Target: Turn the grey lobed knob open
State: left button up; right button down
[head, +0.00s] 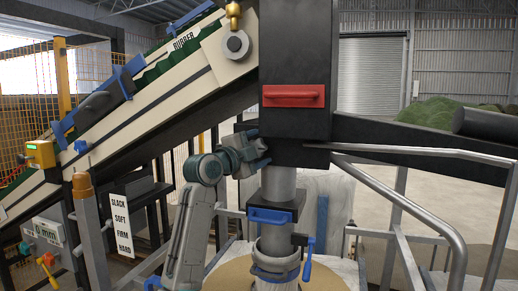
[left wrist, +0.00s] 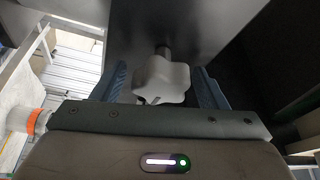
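The grey lobed knob (left wrist: 162,82) shows in the left wrist view, on a short stem from a dark housing. My left gripper (head: 259,149) is at the lower left of the black housing (head: 296,48) in the head view. In the left wrist view its two blue fingers (left wrist: 161,74) stand apart, one on each side of the knob. A narrow gap seems to show beside the knob, so the fingers look open around it. In the head view I cannot make out the knob clearly behind the gripper. My right gripper is not in view.
A red handle (head: 293,96) is on the housing above the gripper. Below is a grey pipe with a blue clamp (head: 270,215). A sloping conveyor (head: 150,95) is at left, metal railings (head: 420,205) at right. A sign (head: 119,223) reads slack, soft, firm, hard.

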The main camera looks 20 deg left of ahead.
pick_arm(q)
jog(key=b+v, duration=0.3)
jog(key=v, duration=0.8)
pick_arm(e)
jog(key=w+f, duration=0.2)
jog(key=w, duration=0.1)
